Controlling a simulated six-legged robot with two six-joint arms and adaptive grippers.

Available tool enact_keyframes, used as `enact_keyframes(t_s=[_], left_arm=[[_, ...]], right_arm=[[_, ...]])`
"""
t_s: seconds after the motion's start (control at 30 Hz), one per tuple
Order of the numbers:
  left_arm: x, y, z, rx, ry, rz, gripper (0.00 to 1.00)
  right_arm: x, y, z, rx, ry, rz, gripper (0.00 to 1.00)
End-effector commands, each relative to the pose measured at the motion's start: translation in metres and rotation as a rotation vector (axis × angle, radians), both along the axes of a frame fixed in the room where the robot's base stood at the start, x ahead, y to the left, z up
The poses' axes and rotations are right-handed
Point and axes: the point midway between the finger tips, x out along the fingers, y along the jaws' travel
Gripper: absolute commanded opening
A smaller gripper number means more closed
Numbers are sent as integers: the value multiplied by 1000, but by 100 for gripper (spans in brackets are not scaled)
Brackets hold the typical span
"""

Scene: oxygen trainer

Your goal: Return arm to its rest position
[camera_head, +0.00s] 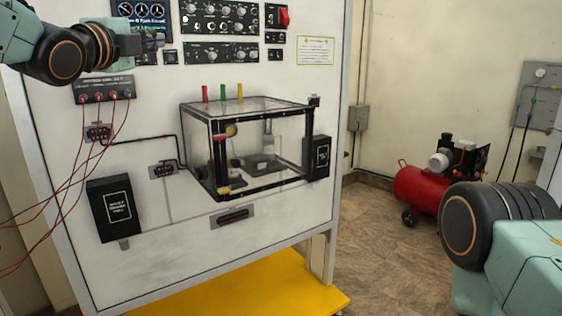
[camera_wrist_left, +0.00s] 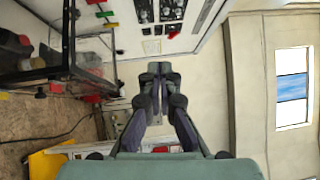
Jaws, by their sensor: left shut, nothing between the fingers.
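My left arm comes in at the upper left of the head view, and its gripper (camera_head: 150,42) is in front of the upper left of the white trainer panel (camera_head: 150,210), near the screen and knobs. In the left wrist view the two dark fingers (camera_wrist_left: 157,75) are together with nothing between them. I cannot tell whether the gripper touches the panel. My right arm shows only as a teal link and dark joint at the lower right of the head view; its gripper is out of view.
A clear box (camera_head: 245,150) with a black frame juts from the panel. Red cables (camera_head: 75,190) hang at the left. A yellow base plate (camera_head: 240,290) lies below. A red compressor (camera_head: 420,188) stands at the right by the wall. The floor between is clear.

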Motion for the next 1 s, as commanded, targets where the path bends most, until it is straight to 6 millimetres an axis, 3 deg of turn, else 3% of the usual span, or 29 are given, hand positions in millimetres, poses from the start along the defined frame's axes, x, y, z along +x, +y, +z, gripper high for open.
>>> enact_keyframes(t_s=[0.13,0.27,0.4,0.57,0.73,1.0], left_arm=[[2,0,2,-148,17,-12,0],[1,-1,-9,-310,59,-20,0],[-3,-4,-40,-530,137,-19,0],[-6,-9,-131,-804,302,28,0],[-20,-12,-243,-1042,479,132,0],[-73,-15,-414,-1307,717,367,0]], right_arm=[[0,0,0,0,-1,0,40],[0,0,0,0,-1,0,40],[0,0,-1,0,-1,0,40],[0,0,-12,0,-1,0,40],[0,0,-25,0,-1,0,40],[0,0,-48,0,-1,0,40]])
